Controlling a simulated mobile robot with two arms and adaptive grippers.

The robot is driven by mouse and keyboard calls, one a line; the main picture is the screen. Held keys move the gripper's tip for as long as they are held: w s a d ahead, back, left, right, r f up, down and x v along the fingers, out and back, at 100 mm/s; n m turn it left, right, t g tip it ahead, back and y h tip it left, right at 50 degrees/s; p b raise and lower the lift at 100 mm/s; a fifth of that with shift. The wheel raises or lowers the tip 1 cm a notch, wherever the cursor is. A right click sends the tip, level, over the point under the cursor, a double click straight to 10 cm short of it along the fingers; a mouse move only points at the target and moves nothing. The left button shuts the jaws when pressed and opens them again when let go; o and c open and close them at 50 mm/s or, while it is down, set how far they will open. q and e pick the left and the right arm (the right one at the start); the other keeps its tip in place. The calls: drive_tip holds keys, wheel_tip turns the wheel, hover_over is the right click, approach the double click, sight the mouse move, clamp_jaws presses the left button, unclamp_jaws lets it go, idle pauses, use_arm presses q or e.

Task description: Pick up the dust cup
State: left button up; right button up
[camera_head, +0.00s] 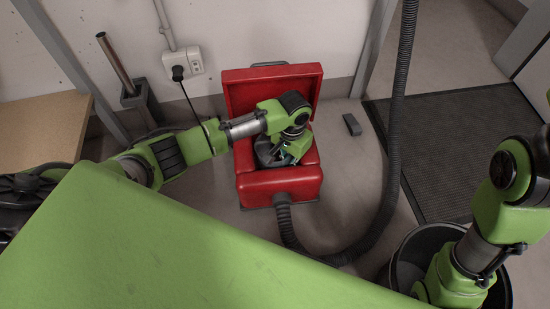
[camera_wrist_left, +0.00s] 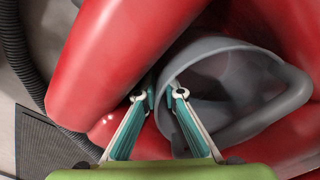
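The dust cup (camera_wrist_left: 225,62) is a grey round cup with a loop handle, sitting inside the red vacuum body (camera_head: 256,184). In the head view only a grey part of it (camera_head: 264,153) shows beneath my left wrist. My left gripper (camera_wrist_left: 160,95) reaches down into the vacuum. Its fingers straddle the cup's rim, one inside the cup and one outside, with a small gap visible beside the wall. In the head view the left gripper (camera_head: 290,150) is partly covered by its own wrist. My right arm is at the lower right; its fingers are not visible.
The vacuum's red lid (camera_head: 240,92) stands open behind the cup. A black hose (camera_head: 395,130) curves from the vacuum's front to the right. A dark bin (camera_head: 408,262) is at lower right, beside my right arm. A small dark block (camera_head: 352,125) lies on the floor.

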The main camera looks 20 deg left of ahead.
use_arm(q)
clamp_jaws()
drive_tip(key=shift+r, duration=0.1)
idle(0.3)
